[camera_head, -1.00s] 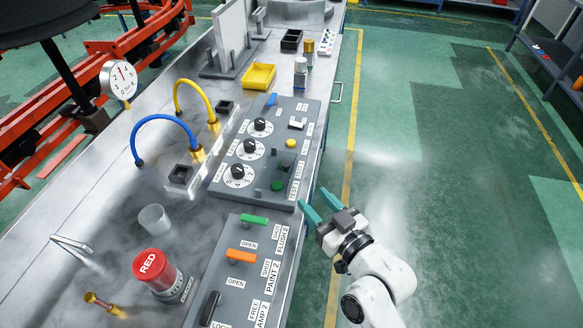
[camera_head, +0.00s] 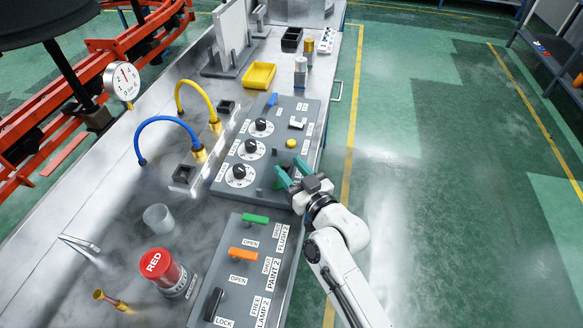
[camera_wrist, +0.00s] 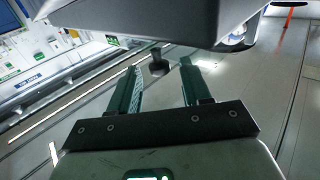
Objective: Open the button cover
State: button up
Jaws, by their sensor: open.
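The grey control panel (camera_head: 228,180) lies on the metal bench with three black dials, a yellow button (camera_head: 291,143) and a small white part (camera_head: 297,124). I cannot clearly pick out the button cover. My gripper (camera_head: 288,168) is open, its two teal fingers over the panel's near right part, where they hide the green buttons. In the wrist view my gripper (camera_wrist: 163,77) shows its fingers apart, with a small dark block (camera_wrist: 159,66) beyond and between the tips. I cannot tell whether they touch anything.
A second panel (camera_head: 231,301) with green, orange and black handles lies nearer. A red-topped cylinder (camera_head: 160,268), a clear cup (camera_head: 158,218) and blue (camera_head: 160,120) and yellow (camera_head: 194,84) hoses stand left. A yellow tray (camera_head: 259,76) is behind. The floor at right is clear.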

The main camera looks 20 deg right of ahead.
grip_shut()
dwell(0.5)
